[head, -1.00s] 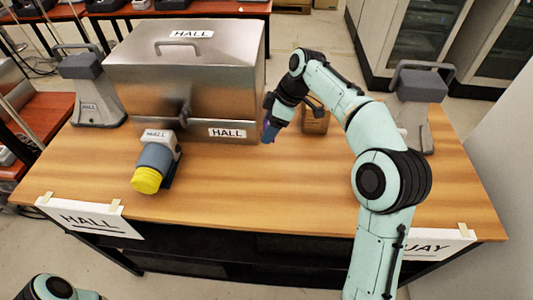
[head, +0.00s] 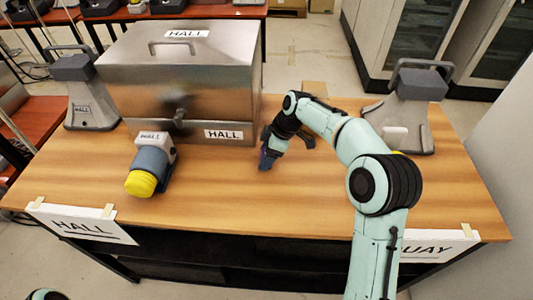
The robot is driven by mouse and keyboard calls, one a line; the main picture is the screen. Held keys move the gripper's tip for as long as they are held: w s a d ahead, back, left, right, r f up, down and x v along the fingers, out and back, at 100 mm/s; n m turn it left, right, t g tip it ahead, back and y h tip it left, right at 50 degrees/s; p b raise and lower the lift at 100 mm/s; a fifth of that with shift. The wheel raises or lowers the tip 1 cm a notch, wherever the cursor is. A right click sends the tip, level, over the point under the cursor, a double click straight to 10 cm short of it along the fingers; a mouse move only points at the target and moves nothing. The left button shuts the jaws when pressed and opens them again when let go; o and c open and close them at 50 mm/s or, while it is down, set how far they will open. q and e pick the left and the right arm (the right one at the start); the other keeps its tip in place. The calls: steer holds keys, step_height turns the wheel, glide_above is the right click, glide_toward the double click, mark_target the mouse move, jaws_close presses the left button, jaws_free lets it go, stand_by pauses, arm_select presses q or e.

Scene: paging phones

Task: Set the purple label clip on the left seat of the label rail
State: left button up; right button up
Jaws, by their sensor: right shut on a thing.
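My right gripper (head: 268,156) reaches over the table between the metal box and the right-hand grey station. It is shut on a small dark purple thing, which looks like the purple label clip (head: 265,163). The clip is low, near the tabletop; I cannot tell whether it touches anything. The fingers and wrist hide part of it. I cannot make out the label rail or its left seat in this view. My left gripper is not in view.
A metal box (head: 165,75) marked HALL stands left on the wooden table (head: 235,195). Before it lies a grey device with a yellow end (head: 141,184). Grey stations stand at left (head: 88,100) and right (head: 415,95). The front middle is clear.

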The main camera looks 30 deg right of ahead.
steer(key=o, duration=0.8)
steer(key=shift+f, duration=0.15)
steer(key=shift+c, duration=0.2)
steer(key=o, duration=0.3)
steer(key=shift+o, duration=0.2)
